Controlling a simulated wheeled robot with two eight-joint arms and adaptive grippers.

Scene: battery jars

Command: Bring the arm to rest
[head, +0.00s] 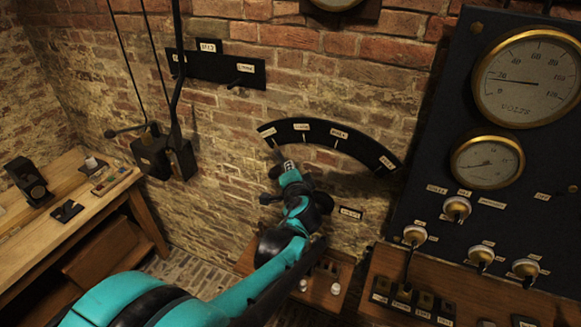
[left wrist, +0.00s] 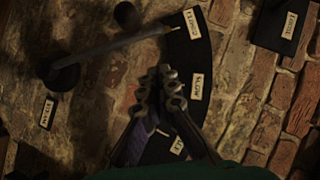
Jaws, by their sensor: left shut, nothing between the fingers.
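My left arm (head: 200,300) is teal and black and reaches from the bottom of the head view up toward the brick wall. My left gripper (head: 287,166) is just below the left part of a black arc plate with small labels (head: 355,143). In the left wrist view the gripper (left wrist: 172,82) is shut and empty, its fingertips together in front of the arc plate (left wrist: 203,60), beside a label reading SLOW. A dark lever (left wrist: 110,48) with a round hub is left of the fingers there. Whether the fingers touch the plate I cannot tell. My right gripper is not visible.
A black gauge panel (head: 452,130) with dials and knobs stands at the right, above a wooden shelf (head: 455,280). Hanging black boxes (head: 152,155) with rods are on the wall at left. A wooden bench (head: 75,190) with small items is at far left.

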